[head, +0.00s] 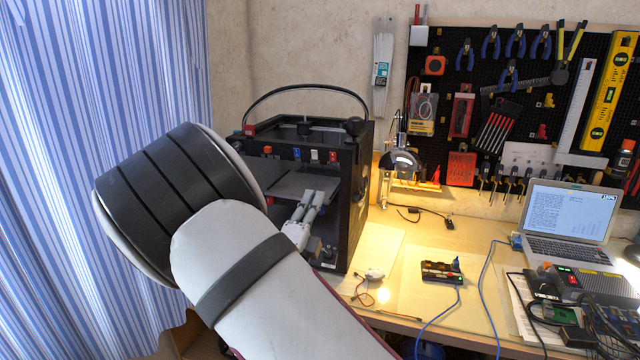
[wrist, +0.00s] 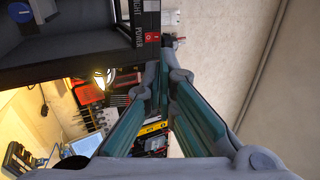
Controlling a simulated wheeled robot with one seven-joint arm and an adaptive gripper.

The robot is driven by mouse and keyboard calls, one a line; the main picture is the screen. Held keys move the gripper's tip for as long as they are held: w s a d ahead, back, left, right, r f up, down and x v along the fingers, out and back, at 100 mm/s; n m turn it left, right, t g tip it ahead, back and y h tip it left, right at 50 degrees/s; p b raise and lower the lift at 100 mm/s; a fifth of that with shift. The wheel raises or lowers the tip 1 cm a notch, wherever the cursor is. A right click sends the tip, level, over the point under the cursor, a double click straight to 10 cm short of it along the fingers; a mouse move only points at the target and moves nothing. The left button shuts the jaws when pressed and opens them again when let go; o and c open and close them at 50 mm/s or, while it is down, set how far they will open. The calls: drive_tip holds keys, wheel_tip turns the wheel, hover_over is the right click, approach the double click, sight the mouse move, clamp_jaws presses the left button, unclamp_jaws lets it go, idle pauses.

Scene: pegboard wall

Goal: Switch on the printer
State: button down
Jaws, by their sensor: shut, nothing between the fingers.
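The printer (head: 345,215) is a black box-framed machine on the bench, left of centre in the head view. A row of coloured switches runs along its top front bar. The red switch (head: 332,156) at the right end also shows in the wrist view (wrist: 152,37), beside a "POWER" label. Its rocker position is too small to tell. My gripper (head: 322,194) is shut and empty, in front of the printer and below the switch row in the head view. In the wrist view its fingertips (wrist: 165,75) appear near the red switch, apart from it in the picture.
A white switch (head: 315,155) and a blue switch (head: 296,152) sit left of the red one. A lit lamp (head: 400,163), a laptop (head: 568,222) and cables lie to the right. A striped curtain (head: 90,90) hangs left. A tool pegboard (head: 480,80) is behind.

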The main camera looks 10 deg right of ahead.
sight(334, 149)
drive_tip(key=p+x, duration=0.1)
drive_tip(key=x, duration=1.2)
drive_tip(key=shift+d, duration=0.1)
